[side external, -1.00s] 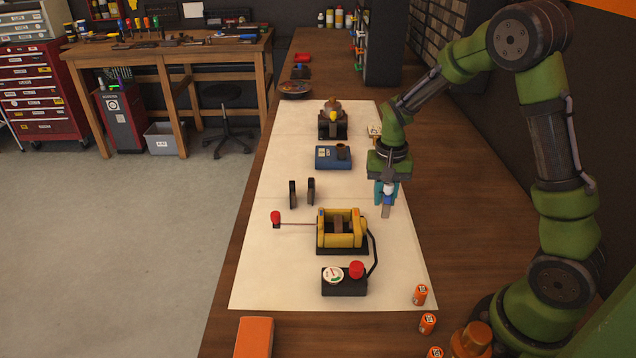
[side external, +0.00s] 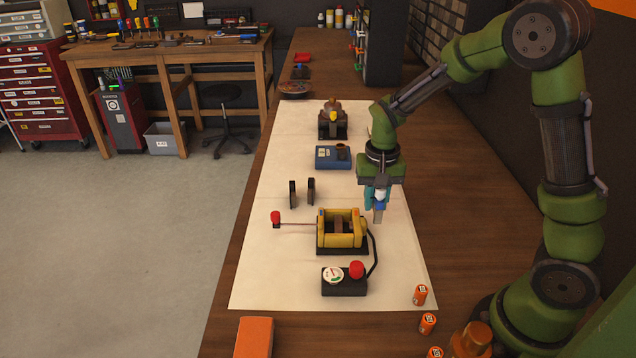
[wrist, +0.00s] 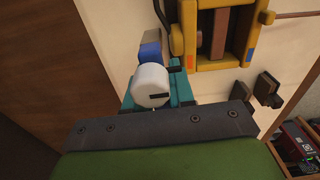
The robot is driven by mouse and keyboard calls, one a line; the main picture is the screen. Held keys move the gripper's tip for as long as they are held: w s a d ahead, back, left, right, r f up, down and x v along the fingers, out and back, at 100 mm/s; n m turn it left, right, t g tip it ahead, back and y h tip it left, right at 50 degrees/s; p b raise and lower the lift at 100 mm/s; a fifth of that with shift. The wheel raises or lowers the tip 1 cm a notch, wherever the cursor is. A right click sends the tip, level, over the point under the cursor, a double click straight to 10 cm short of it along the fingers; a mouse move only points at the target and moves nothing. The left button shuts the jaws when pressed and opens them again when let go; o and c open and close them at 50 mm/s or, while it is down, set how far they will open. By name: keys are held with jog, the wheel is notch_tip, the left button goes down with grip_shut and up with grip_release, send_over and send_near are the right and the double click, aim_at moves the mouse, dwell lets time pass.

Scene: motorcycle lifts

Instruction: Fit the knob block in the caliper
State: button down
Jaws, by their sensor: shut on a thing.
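My gripper (side external: 377,197) has teal fingers and is shut on the knob block. The knob block has a white knob (wrist: 151,86), a blue middle and a grey-brown end (side external: 377,215). It hangs with the grey end down, above the mat and apart from the caliper. The caliper (side external: 327,242) is a yellow frame on a dark base, left of and nearer the camera than the held block. In the wrist view the caliper (wrist: 192,48) lies right of the block. A brown piece (side external: 339,226) sits inside its open gap. The fingers' contact faces are partly hidden.
A red-ended rod (side external: 276,217) sticks out left of the caliper. A gauge box with a red button (side external: 343,282) stands in front, joined by a black hose. Two dark upright plates (side external: 301,192) and a blue box (side external: 332,158) stand behind.

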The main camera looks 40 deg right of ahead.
jog(key=w+a+r, duration=0.3)
jog(key=w+a, duration=0.1)
send_over(347, 229)
jog(key=shift+f, duration=1.9)
jog(key=shift+f, duration=0.7)
jog(key=shift+c, duration=2.4)
grip_release()
